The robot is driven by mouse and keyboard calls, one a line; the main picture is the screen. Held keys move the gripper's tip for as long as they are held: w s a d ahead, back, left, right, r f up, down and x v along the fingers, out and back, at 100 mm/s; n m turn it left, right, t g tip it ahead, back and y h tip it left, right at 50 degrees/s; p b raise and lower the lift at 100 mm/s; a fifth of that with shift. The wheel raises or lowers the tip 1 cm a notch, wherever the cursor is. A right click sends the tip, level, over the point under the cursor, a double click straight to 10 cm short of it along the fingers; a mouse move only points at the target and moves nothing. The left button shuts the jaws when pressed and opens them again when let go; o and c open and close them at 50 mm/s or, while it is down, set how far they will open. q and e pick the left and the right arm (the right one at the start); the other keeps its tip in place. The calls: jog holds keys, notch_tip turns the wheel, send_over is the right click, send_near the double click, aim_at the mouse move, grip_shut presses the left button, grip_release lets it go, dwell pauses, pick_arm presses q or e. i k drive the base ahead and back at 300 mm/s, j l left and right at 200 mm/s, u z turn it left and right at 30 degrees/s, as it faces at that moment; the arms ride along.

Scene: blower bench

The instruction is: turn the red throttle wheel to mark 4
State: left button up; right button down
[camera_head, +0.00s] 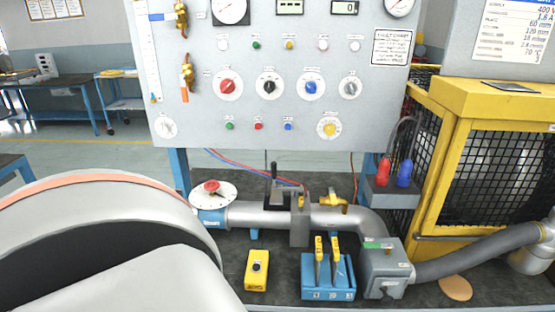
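The red throttle wheel (211,187) is a small red knob on a round white dial plate (214,192). The dial sits at the left end of a grey horizontal pipe (258,214), above a blue collar (211,217). Marks on the dial are too small to read, so I cannot tell which one the wheel points to. Nothing touches the wheel. Neither of my grippers shows in the head view.
A grey panel (310,120) with knobs and gauges stands behind the pipe. A black-handled lever (275,178) rises right of the wheel. A yellow box (257,270) and blue holder (327,278) stand in front. A yellow cage (440,180) is right. A close grey shape covers the lower left.

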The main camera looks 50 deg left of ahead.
aim_at(212, 186)
jog(key=u, duration=1.75)
jog(key=j+z, duration=0.3)
jog(key=j, duration=0.6)
jog(key=j+z, duration=0.3)
jog(key=j, duration=0.65)
jog(key=i+l, duration=0.3)
jog(key=l, duration=0.25)
